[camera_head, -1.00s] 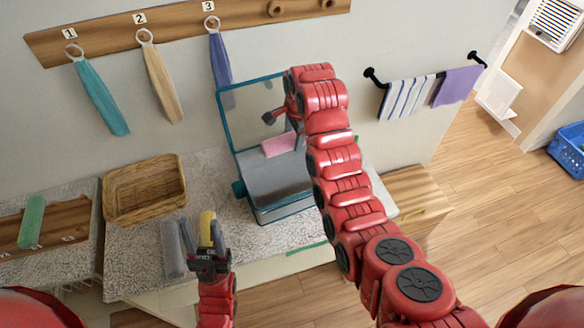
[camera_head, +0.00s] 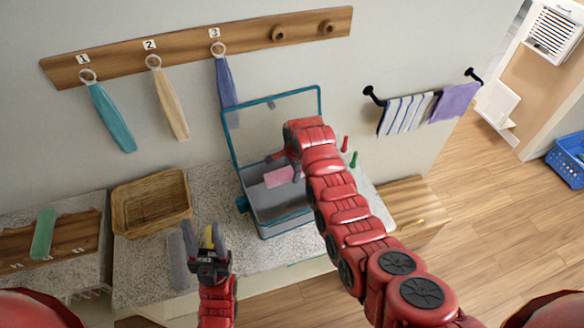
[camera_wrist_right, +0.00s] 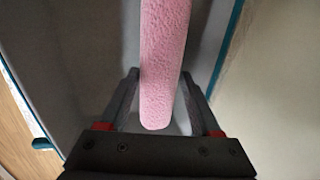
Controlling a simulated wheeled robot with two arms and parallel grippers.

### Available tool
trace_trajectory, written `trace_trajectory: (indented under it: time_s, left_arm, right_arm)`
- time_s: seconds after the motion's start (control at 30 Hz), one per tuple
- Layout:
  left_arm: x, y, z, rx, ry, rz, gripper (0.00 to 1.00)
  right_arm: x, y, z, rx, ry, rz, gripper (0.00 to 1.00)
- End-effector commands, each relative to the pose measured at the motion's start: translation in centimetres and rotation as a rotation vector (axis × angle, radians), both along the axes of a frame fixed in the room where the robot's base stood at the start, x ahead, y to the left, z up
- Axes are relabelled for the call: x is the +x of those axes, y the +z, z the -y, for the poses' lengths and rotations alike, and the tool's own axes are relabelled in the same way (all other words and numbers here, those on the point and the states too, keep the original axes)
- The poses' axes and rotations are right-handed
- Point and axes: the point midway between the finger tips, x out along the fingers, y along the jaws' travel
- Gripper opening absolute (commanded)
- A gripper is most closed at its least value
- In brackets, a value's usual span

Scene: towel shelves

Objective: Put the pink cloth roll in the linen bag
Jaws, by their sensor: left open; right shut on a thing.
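The pink cloth roll (camera_head: 279,177) is gripped in my right gripper (camera_head: 287,167). The grey linen bag (camera_head: 288,223) has teal edges, and its lid stands open against the wall. The roll is at the bag's opening, in front of the lid; its exact depth is hard to tell. In the right wrist view the roll (camera_wrist_right: 163,60) runs up from between the fingers of the right gripper (camera_wrist_right: 160,95), with the bag's teal edge (camera_wrist_right: 228,45) beside it.
A grey roll (camera_head: 178,262) lies left of my left gripper. A wicker basket (camera_head: 150,222) stands on the counter, with a green roll (camera_head: 43,234) farther left. Small red and green pegs (camera_head: 345,144) stand right of the bag. Towels hang above and right.

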Motion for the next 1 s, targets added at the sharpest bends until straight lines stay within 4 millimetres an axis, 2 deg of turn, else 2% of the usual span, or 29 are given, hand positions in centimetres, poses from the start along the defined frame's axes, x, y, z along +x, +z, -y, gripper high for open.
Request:
trace_trajectory:
  time_s: [0.63,0.67,0.8,1.0]
  left_arm:
    - [0.0,-1.3,0.0,0.000,0.000,0.000,0.50]
    - [0.0,-1.3,0.0,0.000,0.000,0.000,0.50]
    - [0.0,-1.3,0.0,0.000,0.000,0.000,0.50]
    - [0.0,-1.3,0.0,0.000,0.000,0.000,0.50]
  right_arm:
    - [0.0,-1.2,0.0,-0.001,0.001,-0.001,0.09]
    - [0.0,-1.2,0.0,-0.001,0.001,-0.001,0.70]
    - [0.0,-1.2,0.0,-0.001,0.001,-0.001,0.95]
    - [0.0,-1.2,0.0,0.000,0.000,-0.001,0.95]
